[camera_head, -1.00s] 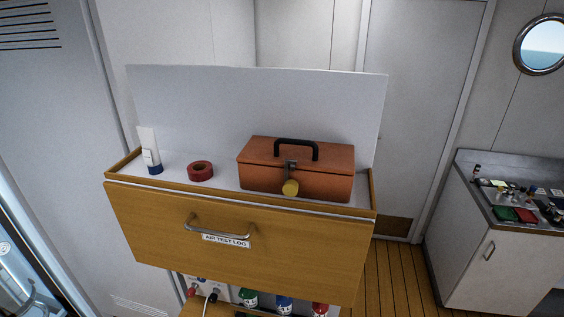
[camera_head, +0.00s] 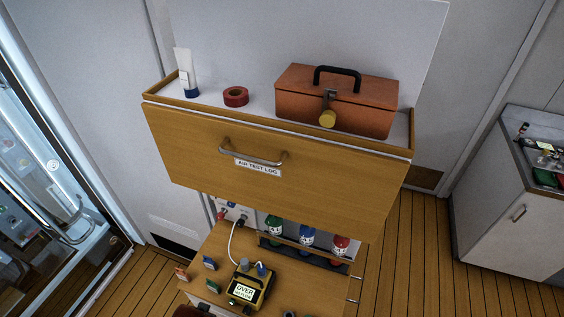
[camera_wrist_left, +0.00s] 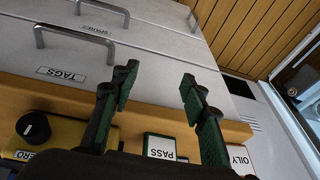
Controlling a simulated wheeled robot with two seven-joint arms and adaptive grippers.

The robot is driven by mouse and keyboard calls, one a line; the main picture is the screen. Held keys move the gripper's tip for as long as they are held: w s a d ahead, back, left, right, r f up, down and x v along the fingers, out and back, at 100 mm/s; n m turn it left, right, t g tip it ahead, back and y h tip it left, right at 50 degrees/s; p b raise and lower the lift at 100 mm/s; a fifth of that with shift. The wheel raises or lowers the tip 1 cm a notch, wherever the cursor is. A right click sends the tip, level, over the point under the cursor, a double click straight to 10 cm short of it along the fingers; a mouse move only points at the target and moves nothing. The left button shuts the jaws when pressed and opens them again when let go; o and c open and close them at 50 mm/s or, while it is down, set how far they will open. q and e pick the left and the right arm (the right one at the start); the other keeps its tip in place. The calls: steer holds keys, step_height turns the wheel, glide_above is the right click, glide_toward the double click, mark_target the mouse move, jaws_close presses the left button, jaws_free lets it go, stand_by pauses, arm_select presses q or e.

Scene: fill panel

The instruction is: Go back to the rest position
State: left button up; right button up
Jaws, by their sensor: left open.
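My left gripper (camera_wrist_left: 157,90) is open in the left wrist view, its two dark fingers with green pads spread apart and nothing between them. It faces grey-white drawer fronts labelled TAGS (camera_wrist_left: 62,74) and SPARES (camera_wrist_left: 97,30). A PASS tag (camera_wrist_left: 160,148) and a yellow device (camera_wrist_left: 60,136) with a black knob lie near the fingers on the wooden worktop edge. Neither gripper can be made out in the head view. The right gripper is not in view.
In the head view, a wooden AIR TEST LOG drawer (camera_head: 275,175) overhangs the worktop (camera_head: 215,245). Above it stand a brown toolbox (camera_head: 350,103), red tape (camera_head: 236,96) and a tube (camera_head: 187,70). Small bottles (camera_head: 307,239) and a yellow meter (camera_head: 248,288) are below. Plank floor at right is clear.

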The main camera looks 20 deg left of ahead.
arm_select(q)
steer(key=s+d+f+g+b, duration=0.1)
steer(key=s+f, duration=0.1)
steer(key=f, duration=1.1)
steer(key=s+f+b, duration=0.1)
steer(key=s+f, duration=0.2)
steer(key=f, duration=1)
steer(key=s+f+m+g+b, duration=0.1)
steer(key=s+f+b, duration=0.1)
steer(key=s+f, duration=1.5)
steer(key=shift+s+h, duration=0.3)
steer(key=shift+s, duration=0.2)
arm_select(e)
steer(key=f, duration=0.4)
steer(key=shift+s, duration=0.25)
arm_select(q)
steer(key=shift+c, duration=0.6)
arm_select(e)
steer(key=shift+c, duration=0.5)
